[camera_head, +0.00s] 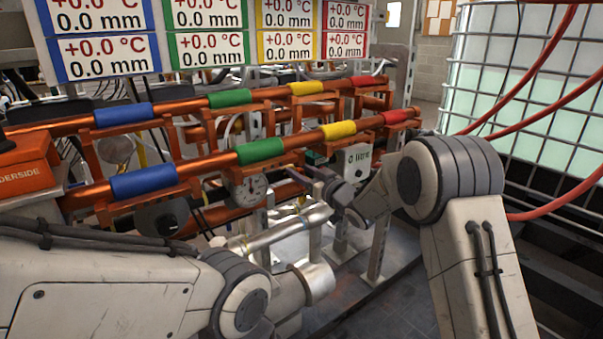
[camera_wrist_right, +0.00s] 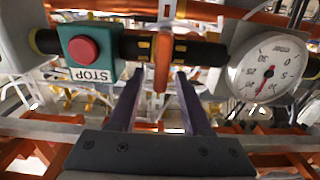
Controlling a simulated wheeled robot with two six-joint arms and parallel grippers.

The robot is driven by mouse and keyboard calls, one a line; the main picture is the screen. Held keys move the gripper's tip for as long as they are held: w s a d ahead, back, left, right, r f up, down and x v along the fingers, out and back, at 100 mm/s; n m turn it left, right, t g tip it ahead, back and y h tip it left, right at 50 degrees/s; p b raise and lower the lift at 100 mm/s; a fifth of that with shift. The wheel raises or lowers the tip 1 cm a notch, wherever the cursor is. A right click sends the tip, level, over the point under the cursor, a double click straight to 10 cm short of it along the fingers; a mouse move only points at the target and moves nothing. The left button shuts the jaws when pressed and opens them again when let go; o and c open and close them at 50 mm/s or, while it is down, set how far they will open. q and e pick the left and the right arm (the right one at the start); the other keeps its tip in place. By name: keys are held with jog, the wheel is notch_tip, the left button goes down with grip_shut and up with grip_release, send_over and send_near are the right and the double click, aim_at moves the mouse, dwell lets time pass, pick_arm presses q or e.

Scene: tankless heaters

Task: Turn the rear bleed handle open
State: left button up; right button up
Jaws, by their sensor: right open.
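In the right wrist view, an orange handle (camera_wrist_right: 162,58) stands upright across a dark pipe (camera_wrist_right: 200,51) with yellow bands. I cannot tell whether it is the rear bleed handle. My right gripper (camera_wrist_right: 159,76) is open, with one dark finger on each side of the handle's lower end. Whether either finger touches it is unclear. In the head view, my right gripper (camera_head: 318,178) reaches in from the right, below the coloured pipes, and the handle cannot be made out there. My left arm crosses the lower left; its gripper cannot be made out.
A red STOP button (camera_wrist_right: 83,50) on a green box is left of the handle, and a round gauge (camera_wrist_right: 268,69) is right of it. Orange pipes with coloured bands (camera_head: 261,151) run above my arms. A white caged tank (camera_head: 530,90) stands at the right.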

jog(key=shift+c, duration=0.3)
grip_shut()
